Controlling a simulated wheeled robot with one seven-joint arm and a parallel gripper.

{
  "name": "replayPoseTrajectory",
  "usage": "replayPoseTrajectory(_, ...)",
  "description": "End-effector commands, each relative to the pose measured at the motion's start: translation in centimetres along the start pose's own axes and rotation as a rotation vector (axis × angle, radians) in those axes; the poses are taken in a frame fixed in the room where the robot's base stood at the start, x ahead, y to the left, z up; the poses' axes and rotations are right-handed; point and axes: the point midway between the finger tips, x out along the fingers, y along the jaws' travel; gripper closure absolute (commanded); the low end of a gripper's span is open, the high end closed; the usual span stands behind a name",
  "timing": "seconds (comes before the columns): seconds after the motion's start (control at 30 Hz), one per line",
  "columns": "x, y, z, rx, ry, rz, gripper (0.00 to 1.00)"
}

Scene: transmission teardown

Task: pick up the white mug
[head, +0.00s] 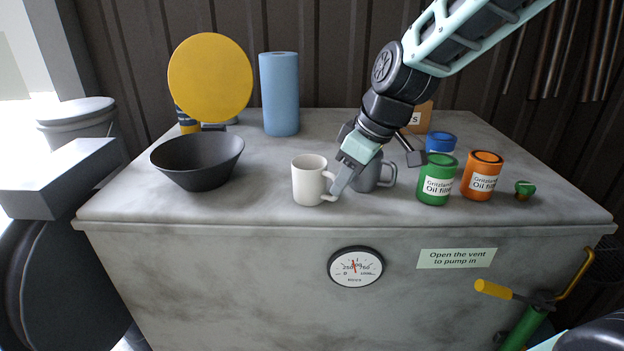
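The white mug (309,181) stands upright near the front edge of the grey worktop, with its handle to the right. My gripper (337,192) reaches down from the upper right, its fingers at the handle side of the white mug. I cannot tell whether the fingers touch the handle or how far apart they are. A grey mug (370,178) stands just behind and to the right of the gripper, partly hidden by it, with its handle to the right.
A black bowl (197,161) and a yellow disc (210,78) are at left. A blue roll (280,95) stands behind. Green (436,180) and orange (481,176) oil filter cans, a blue can (440,142) and a small green-capped part (524,189) are at right. The worktop's front edge (250,226) is close.

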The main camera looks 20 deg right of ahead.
Motion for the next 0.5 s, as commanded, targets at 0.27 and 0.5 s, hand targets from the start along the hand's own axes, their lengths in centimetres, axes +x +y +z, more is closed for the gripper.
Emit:
replayPoseTrajectory(0.27,1.9,-0.1,-0.4,0.001,-0.004,-0.005,0.65)
replayPoseTrajectory(0.5,4.9,-0.1,-0.7,0.002,-0.002,-0.003,0.65)
